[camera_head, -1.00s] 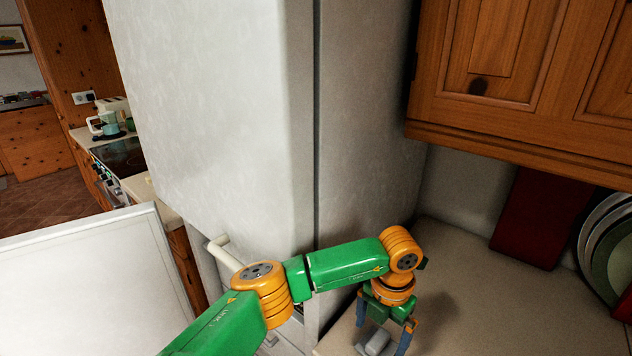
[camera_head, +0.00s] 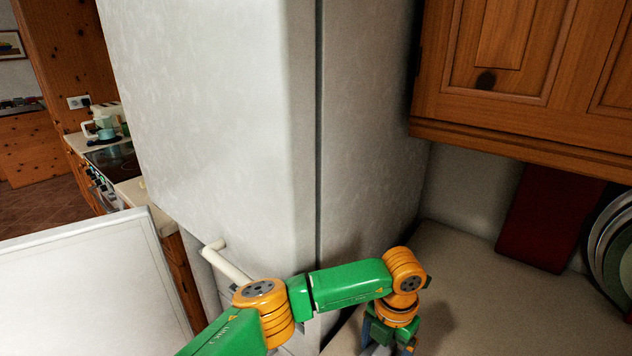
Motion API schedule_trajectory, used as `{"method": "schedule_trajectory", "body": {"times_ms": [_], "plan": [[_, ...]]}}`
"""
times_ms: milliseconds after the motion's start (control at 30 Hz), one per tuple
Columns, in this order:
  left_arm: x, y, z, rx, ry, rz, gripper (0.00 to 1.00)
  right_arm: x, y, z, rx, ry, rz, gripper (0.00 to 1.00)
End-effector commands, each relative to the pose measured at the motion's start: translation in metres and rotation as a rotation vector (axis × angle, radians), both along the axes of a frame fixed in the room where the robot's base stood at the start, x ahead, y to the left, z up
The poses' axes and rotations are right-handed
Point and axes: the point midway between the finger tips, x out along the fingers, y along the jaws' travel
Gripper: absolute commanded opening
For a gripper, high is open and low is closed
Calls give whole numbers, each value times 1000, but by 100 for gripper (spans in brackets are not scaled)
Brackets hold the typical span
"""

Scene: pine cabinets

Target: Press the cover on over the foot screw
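My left gripper (camera_head: 388,349) is at the bottom edge of the head view, low over the beige worktop beside the tall fridge. Its fingertips are cut off by the edge, so I cannot tell whether it is open or shut. A small grey piece (camera_head: 377,350) shows partly at the gripper; it may be the cover, but I cannot tell if it is held. The foot screw is not visible. My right gripper is not in view.
The tall light-grey fridge (camera_head: 220,130) with a pale handle (camera_head: 228,262) stands left of the gripper. A white panel (camera_head: 90,290) is at lower left. A red board (camera_head: 548,218) and plates (camera_head: 612,245) stand behind.

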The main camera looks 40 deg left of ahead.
Motion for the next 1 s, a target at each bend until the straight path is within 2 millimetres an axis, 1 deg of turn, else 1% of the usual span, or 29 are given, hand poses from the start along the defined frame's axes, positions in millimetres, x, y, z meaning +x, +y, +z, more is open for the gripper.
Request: {"method": "schedule_trajectory", "body": {"times_ms": [1000], "plan": [[0,0,22,0,-1,0,17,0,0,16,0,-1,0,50]]}}
